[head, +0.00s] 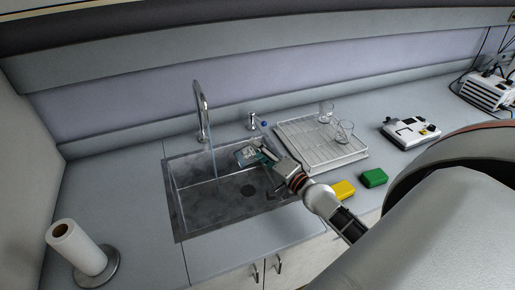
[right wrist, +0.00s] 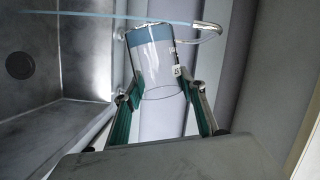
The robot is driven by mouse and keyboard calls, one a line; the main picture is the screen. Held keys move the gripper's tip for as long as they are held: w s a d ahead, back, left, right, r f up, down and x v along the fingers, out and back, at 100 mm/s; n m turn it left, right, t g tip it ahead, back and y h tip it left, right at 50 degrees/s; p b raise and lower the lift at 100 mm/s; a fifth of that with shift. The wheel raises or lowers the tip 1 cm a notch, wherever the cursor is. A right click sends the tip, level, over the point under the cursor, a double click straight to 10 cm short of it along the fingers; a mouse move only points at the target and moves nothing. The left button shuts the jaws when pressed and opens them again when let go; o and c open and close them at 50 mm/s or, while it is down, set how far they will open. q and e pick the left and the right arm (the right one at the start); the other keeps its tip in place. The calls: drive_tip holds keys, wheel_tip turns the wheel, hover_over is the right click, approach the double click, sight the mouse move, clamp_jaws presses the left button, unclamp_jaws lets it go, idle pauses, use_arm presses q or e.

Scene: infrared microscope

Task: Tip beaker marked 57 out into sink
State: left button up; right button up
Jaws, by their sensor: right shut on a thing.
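A clear glass beaker (head: 247,155) with a small white label is over the back right part of the steel sink (head: 178,205). My right gripper (head: 259,153) is shut on it. In the right wrist view the beaker (right wrist: 155,65) sits between the green finger pads of the gripper (right wrist: 158,105). It lies well over on its side, with a blue-grey band at its far end. The label is too small to read fully. Thin water runs from the tall tap (head: 202,105) into the sink, left of the beaker. My left gripper is out of view.
A white drying rack (head: 340,158) with two glass vessels (head: 344,131) stands right of the sink. Yellow (head: 343,189) and green (head: 374,178) sponges lie in front of it. A paper roll (head: 77,247) stands at front left.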

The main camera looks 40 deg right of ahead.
sight(259, 159)
drive_tip(key=shift+d+f+m+b, duration=0.2)
drive_tip(key=shift+f+m+b, duration=0.2)
drive_tip(key=shift+f+b, duration=0.5)
drive_tip(key=shift+s+m+t+b, duration=0.1)
drive_tip(key=shift+m+t+b, duration=0.3)
drive_tip(key=shift+b, duration=0.8)
drive_tip(key=shift+f+m+b, duration=0.15)
drive_tip(key=shift+m+b, duration=0.15)
drive_tip(key=shift+b, duration=0.05)
drive_tip(key=shift+f+b, duration=0.15)
drive_tip(key=shift+b, duration=0.3)
drive_tip(key=f+m+b, duration=0.1)
drive_tip(key=m+b, duration=0.1)
drive_tip(key=m+t+b, duration=0.1)
drive_tip(key=b, duration=0.2)
drive_tip(key=shift+a+f+m+h, duration=0.1)
drive_tip(key=shift+f+m+h, duration=0.2)
drive_tip(key=shift+f+m, duration=0.1)
drive_tip(key=shift+m+b, duration=0.7)
drive_tip(key=shift+b, duration=0.3)
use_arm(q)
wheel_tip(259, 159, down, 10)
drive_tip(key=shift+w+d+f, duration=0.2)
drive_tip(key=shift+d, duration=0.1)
use_arm(e)
drive_tip(key=shift+r+h, duration=0.25)
drive_tip(key=shift+h, duration=0.05)
